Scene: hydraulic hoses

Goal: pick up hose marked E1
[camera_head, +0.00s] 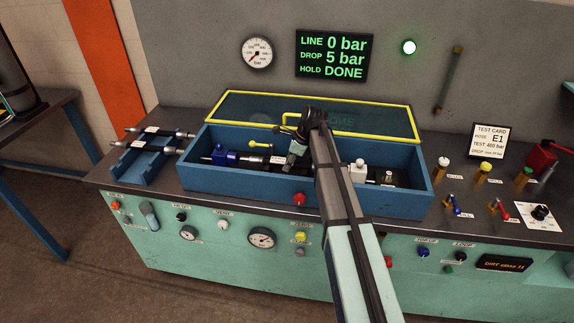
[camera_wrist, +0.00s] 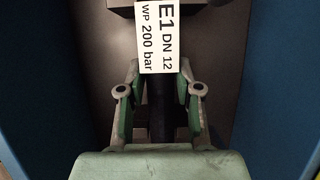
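The hose marked E1 is a dark hose with a white tag (camera_wrist: 158,38) reading E1, DN 12, WP 200 bar. In the wrist view the dark hose (camera_wrist: 161,108) runs between the two fingers of my gripper (camera_wrist: 159,78), which are partly closed. In the head view my gripper (camera_head: 296,156) reaches down into the blue test box (camera_head: 330,192). The fittings inside are partly hidden by my arm. The test card (camera_head: 489,142) names hose E1.
A clear yellow-framed lid (camera_head: 365,129) stands raised behind the box. A blue rack (camera_head: 152,166) with other tagged hoses is at left. The screen (camera_head: 334,56) shows line 0 bar, drop 5 bar, hold done. Knobs and plugs (camera_head: 485,168) stand at right.

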